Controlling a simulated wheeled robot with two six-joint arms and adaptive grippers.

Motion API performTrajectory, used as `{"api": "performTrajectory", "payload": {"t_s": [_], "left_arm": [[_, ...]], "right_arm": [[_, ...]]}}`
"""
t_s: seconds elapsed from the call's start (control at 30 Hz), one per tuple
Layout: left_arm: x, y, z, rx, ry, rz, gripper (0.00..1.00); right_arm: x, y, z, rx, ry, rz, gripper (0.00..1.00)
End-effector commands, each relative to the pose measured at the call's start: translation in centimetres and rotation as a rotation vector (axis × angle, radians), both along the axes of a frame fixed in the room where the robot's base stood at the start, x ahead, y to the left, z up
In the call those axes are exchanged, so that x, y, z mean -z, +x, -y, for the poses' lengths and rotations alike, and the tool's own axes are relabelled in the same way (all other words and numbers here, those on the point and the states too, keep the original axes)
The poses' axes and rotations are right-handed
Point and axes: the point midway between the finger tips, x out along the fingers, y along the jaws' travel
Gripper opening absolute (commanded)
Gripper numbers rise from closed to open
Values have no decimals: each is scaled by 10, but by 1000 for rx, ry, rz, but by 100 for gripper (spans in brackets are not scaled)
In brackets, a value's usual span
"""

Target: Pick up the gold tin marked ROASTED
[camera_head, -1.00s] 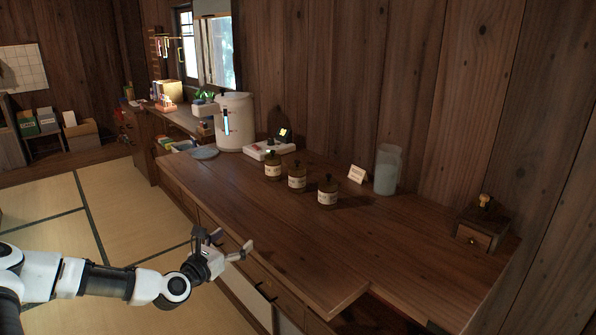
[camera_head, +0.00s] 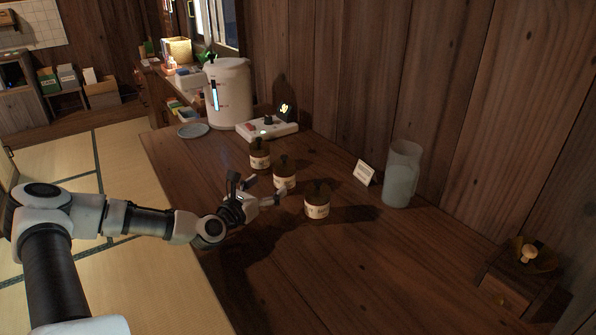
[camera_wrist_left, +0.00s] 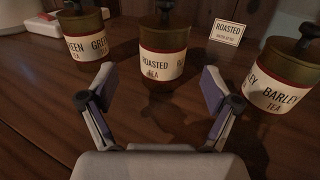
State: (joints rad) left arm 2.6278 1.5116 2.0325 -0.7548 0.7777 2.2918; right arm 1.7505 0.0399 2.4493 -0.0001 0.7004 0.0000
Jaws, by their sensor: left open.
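The gold tin marked ROASTED (camera_wrist_left: 163,62) stands upright in the middle of the left wrist view, with a dark lid knob and a cream label. In the head view it is the middle tin (camera_head: 285,174) of three, partly covered by my gripper. My left gripper (camera_head: 265,191) is open and empty just in front of it. In the left wrist view the fingers (camera_wrist_left: 158,90) point at the tin, one on each side of its line, with the tin beyond the tips. My right gripper is not in view.
The GREEN tin (camera_wrist_left: 84,40) stands left and the BARLEY tin (camera_wrist_left: 283,75) right, near the fingers' sides. A ROASTED card (camera_head: 365,173) and a pale jug (camera_head: 402,175) stand behind. A white urn (camera_head: 228,92) is at the back left.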

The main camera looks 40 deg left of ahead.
Motion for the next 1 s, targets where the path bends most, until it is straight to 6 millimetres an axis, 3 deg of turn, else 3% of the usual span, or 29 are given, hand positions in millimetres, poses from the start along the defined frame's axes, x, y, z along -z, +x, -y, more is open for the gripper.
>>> {"api": "performTrajectory", "payload": {"t_s": [0.23, 0.47, 0.73, 1.0], "left_arm": [[6, 20, -2, 3, 8, -3, 89], [2, 35, -2, 2, 7, -3, 89], [-1, 73, -4, 2, 7, -3, 89], [-4, 77, -5, 0, 0, 0, 89]], "right_arm": [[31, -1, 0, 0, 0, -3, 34], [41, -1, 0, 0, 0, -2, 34], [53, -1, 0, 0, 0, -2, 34], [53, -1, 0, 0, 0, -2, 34]]}}
